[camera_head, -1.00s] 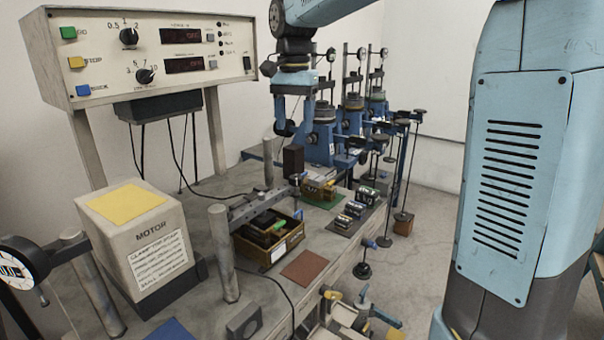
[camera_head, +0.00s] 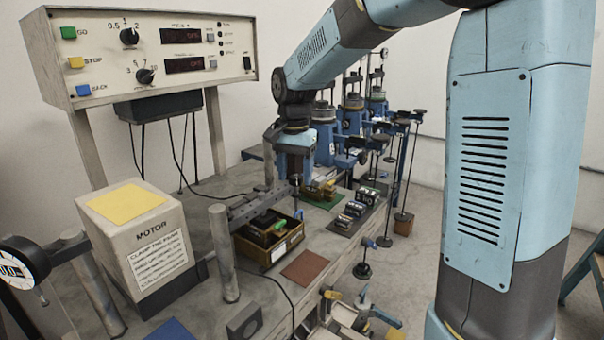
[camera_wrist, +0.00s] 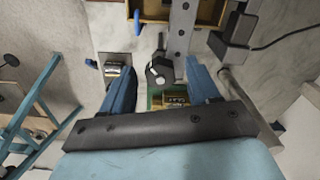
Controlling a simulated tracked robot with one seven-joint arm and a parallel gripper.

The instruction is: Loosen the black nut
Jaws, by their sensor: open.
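In the wrist view, the black nut (camera_wrist: 160,72) sits at the end of a grey bar with holes (camera_wrist: 180,35), with a pale round end showing at its middle. My gripper (camera_wrist: 157,76) is open, with one blue finger on each side of the nut. I cannot tell whether either finger touches it. In the head view, my gripper (camera_head: 294,160) points down over the bench at the far end of the bar (camera_head: 256,207).
A wooden box (camera_head: 285,247) stands just in front of the bar. A grey post (camera_head: 223,255) and the motor housing (camera_head: 145,240) stand to the left. Several metal parts lie on a dark mat (camera_head: 342,226) to the right. Blue machines (camera_head: 355,118) stand behind.

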